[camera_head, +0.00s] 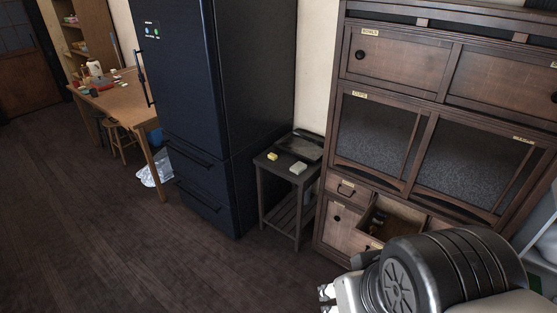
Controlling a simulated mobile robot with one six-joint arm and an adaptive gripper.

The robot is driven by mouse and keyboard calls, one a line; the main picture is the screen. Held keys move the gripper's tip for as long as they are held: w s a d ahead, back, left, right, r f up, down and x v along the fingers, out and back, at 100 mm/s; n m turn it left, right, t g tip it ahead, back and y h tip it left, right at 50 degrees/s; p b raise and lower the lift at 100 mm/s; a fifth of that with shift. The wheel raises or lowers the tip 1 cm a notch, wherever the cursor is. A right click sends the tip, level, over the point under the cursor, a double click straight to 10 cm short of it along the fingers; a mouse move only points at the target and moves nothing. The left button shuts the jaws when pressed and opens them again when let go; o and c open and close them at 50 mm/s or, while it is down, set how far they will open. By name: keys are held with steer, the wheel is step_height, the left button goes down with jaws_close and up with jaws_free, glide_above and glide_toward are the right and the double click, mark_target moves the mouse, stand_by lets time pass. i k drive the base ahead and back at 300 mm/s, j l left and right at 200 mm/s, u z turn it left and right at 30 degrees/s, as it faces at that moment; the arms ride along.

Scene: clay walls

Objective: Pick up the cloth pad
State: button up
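A small dark side table (273,168) stands between the fridge and the wooden cabinet. On its top lie a small pale grey block-like piece (298,168), which may be the cloth pad, and a small yellow piece (272,156) to its left. Both are too small to tell whether they are cloth. My arm fills the bottom right, well in front of the side table. Only a small pale part near its end shows at the bottom edge, and I cannot make out the fingers or anything held.
The tall dark fridge (175,90) stands left of the side table. The wooden cabinet (400,65) on the right has an open drawer (392,219) low down. A dark tray (302,146) sits at the side table's back. A cluttered wooden table (130,103) stands far left. The floor at left is clear.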

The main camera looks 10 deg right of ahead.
mark_target(299, 167)
steer(key=i+j+u, duration=0.15)
steer(key=i, duration=2.45)
